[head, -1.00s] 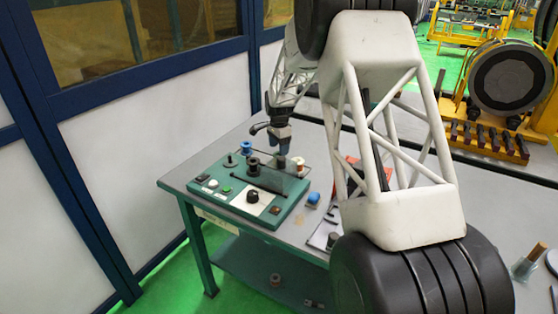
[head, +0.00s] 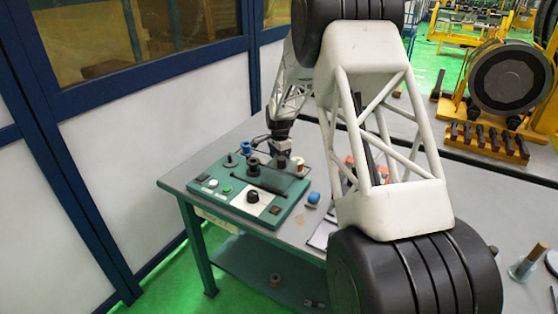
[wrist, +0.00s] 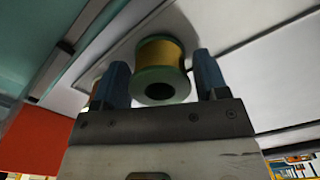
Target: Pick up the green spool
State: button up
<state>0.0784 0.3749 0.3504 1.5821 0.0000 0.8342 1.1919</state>
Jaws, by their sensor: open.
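The green spool (wrist: 160,88), with green flanges and a yellow-gold winding, shows in the wrist view between the two blue fingers of my gripper (wrist: 160,80). The fingers are apart, one on each side of it, with a gap visible at least on the left. In the head view my gripper (head: 282,145) is low over the back of the green winding machine. I cannot make out the green spool there; it may be hidden behind my gripper or arm.
The green machine (head: 222,205) stands on a grey table (head: 180,180). My arm hides the table's middle.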

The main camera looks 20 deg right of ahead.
dwell(0.3)
jog(key=c, duration=0.7)
jog(key=shift+r, duration=0.15)
notch_tip(320, 180, up, 10)
dwell(0.4)
dwell(0.5)
jog(key=a, duration=0.6)
jog(key=w+a+r, duration=0.1)
jog(key=a, duration=0.5)
jog(key=a+r, duration=0.1)
jog(key=a, duration=0.6)
jog(key=shift+w, duration=0.15)
